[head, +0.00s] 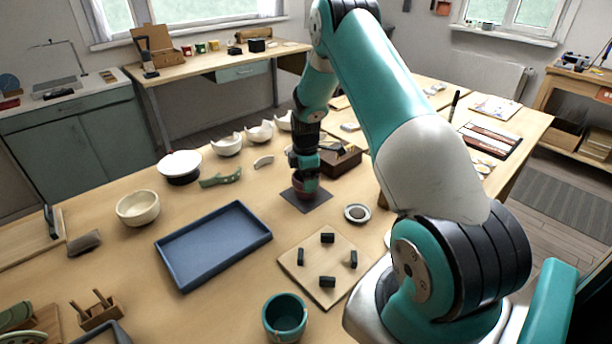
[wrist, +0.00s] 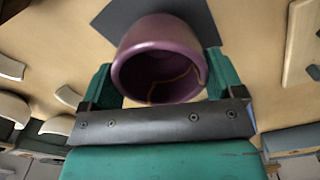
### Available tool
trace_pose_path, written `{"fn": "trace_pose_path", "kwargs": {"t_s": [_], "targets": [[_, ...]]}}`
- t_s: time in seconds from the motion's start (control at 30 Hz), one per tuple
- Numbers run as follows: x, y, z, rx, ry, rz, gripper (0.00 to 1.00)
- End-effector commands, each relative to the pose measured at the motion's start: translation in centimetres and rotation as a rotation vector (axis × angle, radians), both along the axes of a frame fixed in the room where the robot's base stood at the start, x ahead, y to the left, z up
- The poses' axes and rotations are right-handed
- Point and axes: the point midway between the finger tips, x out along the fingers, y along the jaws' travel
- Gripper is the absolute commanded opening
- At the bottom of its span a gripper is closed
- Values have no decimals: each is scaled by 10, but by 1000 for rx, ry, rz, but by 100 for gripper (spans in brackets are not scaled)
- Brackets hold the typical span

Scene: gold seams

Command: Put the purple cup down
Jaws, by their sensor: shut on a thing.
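The purple cup (wrist: 160,50) is between the two teal fingers of my gripper (wrist: 160,82) in the wrist view, with its open mouth toward the camera. A gold seam line runs inside it. In the head view my gripper (head: 306,178) points down and holds the cup (head: 303,188), mostly hidden by the fingers, at a dark square mat (head: 317,202). The mat (wrist: 122,14) shows behind the cup in the wrist view. I cannot tell whether the cup's base touches the mat.
A blue tray (head: 213,243) lies left of the mat. A small round dish (head: 357,213) and a wooden board with black blocks (head: 300,272) are nearer. A brown box (head: 341,162) stands close behind my gripper. White broken bowls (head: 227,146) and a green shard (head: 220,179) lie left.

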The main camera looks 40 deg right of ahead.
Motion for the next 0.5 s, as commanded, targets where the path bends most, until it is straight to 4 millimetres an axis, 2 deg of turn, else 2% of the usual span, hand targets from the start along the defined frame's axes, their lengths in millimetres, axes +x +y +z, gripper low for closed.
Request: {"fn": "trace_pose_path", "kwargs": {"t_s": [0.13, 0.17, 0.2, 0.5], "targets": [[0, 0, -4, 0, 0, 0, 66], [0, 0, -3, 0, 1, 0, 94], [0, 0, -3, 0, 1, 0, 100], [0, 0, 3, 0, -1, 0, 100]]}}
